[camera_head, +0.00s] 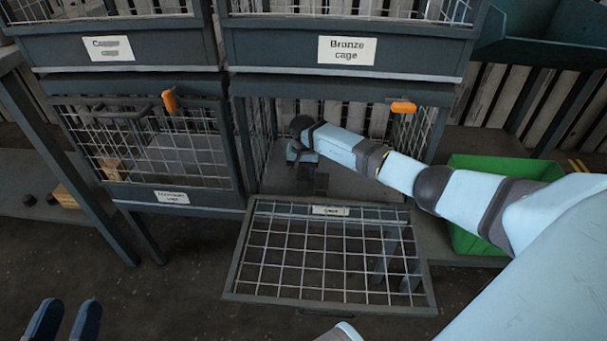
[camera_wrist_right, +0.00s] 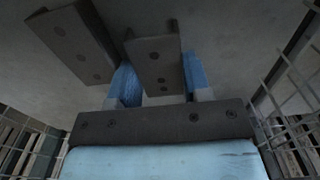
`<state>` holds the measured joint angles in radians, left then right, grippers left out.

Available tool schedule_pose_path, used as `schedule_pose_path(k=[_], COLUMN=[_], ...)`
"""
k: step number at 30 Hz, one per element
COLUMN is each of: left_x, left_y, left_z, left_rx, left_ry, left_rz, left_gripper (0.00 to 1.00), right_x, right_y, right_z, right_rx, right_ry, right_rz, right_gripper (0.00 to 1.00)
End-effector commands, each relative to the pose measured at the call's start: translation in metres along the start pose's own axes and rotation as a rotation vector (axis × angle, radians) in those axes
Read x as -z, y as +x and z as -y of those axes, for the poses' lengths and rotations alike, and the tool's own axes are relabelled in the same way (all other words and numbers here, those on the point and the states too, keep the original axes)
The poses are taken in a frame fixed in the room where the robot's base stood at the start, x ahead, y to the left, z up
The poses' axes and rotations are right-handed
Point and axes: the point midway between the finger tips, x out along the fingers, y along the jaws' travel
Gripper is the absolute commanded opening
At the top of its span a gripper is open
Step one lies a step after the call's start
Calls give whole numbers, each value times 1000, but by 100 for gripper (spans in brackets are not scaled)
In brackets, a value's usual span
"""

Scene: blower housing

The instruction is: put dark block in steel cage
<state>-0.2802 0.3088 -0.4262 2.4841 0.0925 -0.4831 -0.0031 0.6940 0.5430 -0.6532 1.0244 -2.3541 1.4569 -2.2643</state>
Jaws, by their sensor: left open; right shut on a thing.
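My right gripper (camera_head: 303,152) reaches inside the open lower cage (camera_head: 280,180), which has its mesh door (camera_head: 325,255) folded down towards me. The label (camera_head: 330,211) on that door is too small to read surely. In the right wrist view, a dark block (camera_wrist_right: 155,62) with small round holes sits between the blue fingers of my right gripper (camera_wrist_right: 158,82), shut on it. A similar dark piece (camera_wrist_right: 75,42) shows left of it; I cannot tell if it is separate. In the head view, the block is small and dark. My left gripper (camera_head: 66,318) is open and empty at the bottom left.
The Bronze cage (camera_head: 347,50) is above the open cage. A shut cage (camera_head: 150,150) with an orange latch (camera_head: 168,100) stands to its left. A green bin (camera_head: 480,235) lies to the right, behind my right arm. The cage's side mesh and frame are close around the gripper.

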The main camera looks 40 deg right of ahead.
Motion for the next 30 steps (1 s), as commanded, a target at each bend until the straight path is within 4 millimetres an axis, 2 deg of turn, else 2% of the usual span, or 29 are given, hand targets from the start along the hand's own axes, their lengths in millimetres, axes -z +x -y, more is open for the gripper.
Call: schedule_pose_path(k=[10,11,12,23,26,30], left_x=[-2,-1,0,4,8,11], left_y=[0,0,0,0,0,-1], left_z=[1,1,1,1,1,-3], left_rx=[-1,0,-1,-2,-4,-7], left_ry=[16,20,21,16,1,-56], left_rz=[-6,-8,-8,-9,-4,21], left_gripper=[43,43,43,43,43,43], right_x=[1,1,1,0,1,2], right_y=[4,4,3,0,-10,-32], right_z=[0,0,0,0,0,-1], right_rx=[1,1,2,1,1,0], right_ry=[1,1,1,0,0,-1], right_rz=[-2,-1,-1,-1,-3,-4], right_gripper=[16,47,55,55,55,55])
